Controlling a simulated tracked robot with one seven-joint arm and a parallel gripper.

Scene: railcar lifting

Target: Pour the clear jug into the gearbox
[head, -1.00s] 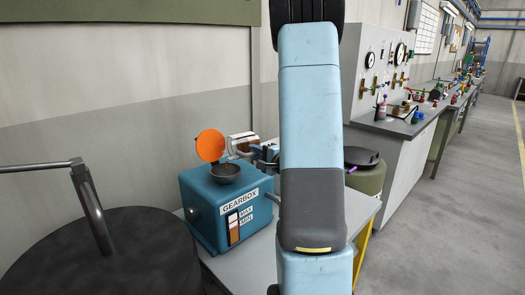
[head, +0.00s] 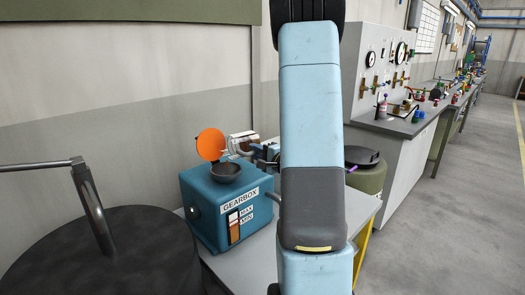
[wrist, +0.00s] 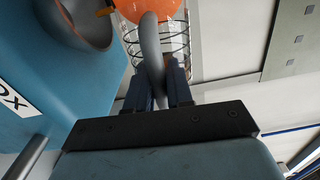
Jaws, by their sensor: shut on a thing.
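The blue gearbox (head: 212,222) stands on a grey bench, with a dark grey filler bowl (head: 225,172) on top and a round orange lid (head: 211,144) standing open behind it. Its front window shows brown liquid beside MAX and MIN marks. The clear jug (head: 241,145) is tilted on its side next to the bowl. In the wrist view my gripper (wrist: 158,98) is shut on the jug's grey curved handle (wrist: 152,50). The jug's ringed clear wall (wrist: 174,42) is behind the handle. A small orange streak shows over the bowl (wrist: 78,22). My arm hides part of the bench.
A dark drum (head: 105,255) with a metal pipe stands at the front left. A green drum (head: 368,172) with a black top is behind my arm. A wall is behind the gearbox. Workbenches run along the right, with open floor beside them.

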